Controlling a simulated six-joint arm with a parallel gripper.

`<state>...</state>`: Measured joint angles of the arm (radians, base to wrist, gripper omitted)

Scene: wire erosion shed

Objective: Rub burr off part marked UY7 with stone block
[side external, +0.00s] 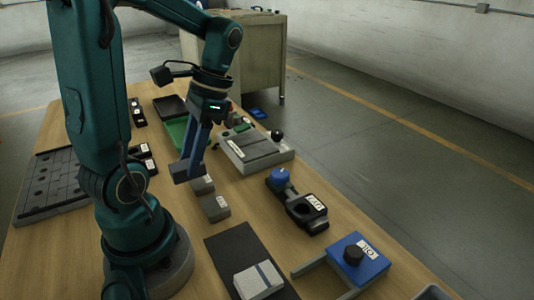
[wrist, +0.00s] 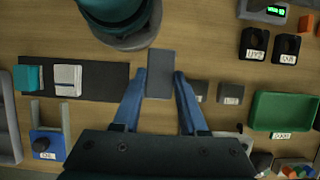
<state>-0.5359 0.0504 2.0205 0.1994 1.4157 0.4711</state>
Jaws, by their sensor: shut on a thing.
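My gripper (side external: 190,168) is shut on a plain dark grey block (wrist: 160,73), seen between the two blue fingers in the wrist view; I take it for the stone block. In the side view this block is at the fingertips, low over the table. Two grey blocks with white labels, a nearer one (side external: 214,207) and a farther one (side external: 202,184), lie close by; they also show right of the fingers in the wrist view (wrist: 230,93). Two black pieces with white labels (wrist: 254,43) lie at upper right there. The labels are too small to read surely, so I cannot tell which part is UY7.
A dark mat (side external: 232,246) bears a pale block with a stripe (side external: 258,280). A black clamp with a blue knob (side external: 300,207), a blue fixture (side external: 358,262) and a grey plate fixture (side external: 255,150) line the far edge. A green tray (wrist: 285,110) stands right.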

